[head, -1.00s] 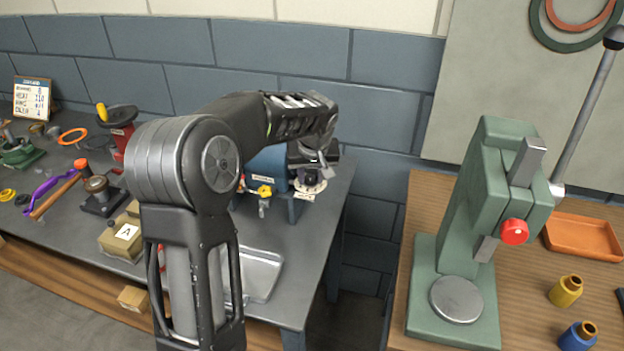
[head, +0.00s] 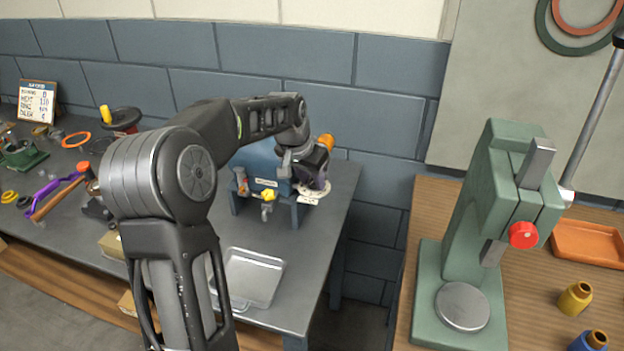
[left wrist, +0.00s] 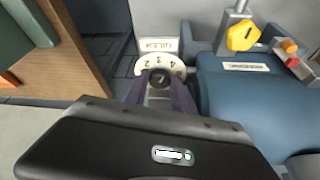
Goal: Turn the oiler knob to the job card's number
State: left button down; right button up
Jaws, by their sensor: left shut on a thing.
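The oiler dial shows in the left wrist view as a pale round plate (left wrist: 161,62) with black numbers around a dark knob (left wrist: 160,79). A white label (left wrist: 158,45), upside down in this view, sits beside the dial. My left gripper (left wrist: 161,92) is shut on the knob, a finger at each side. In the head view my left gripper (head: 313,178) is at the right end of the blue machine (head: 262,172) and hides most of the knob. The job card (head: 37,102) stands at the far left; its oiler number is too small to read surely. My right gripper is not in view.
A yellow valve handle (head: 268,195) is on the machine's front, close to my left gripper. A metal tray (head: 250,277) lies on the grey bench in front. A green press (head: 480,240) stands on the wooden table at right, across a gap.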

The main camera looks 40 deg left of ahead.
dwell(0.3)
pick_arm(q)
jog(key=c, duration=1.3)
grip_release()
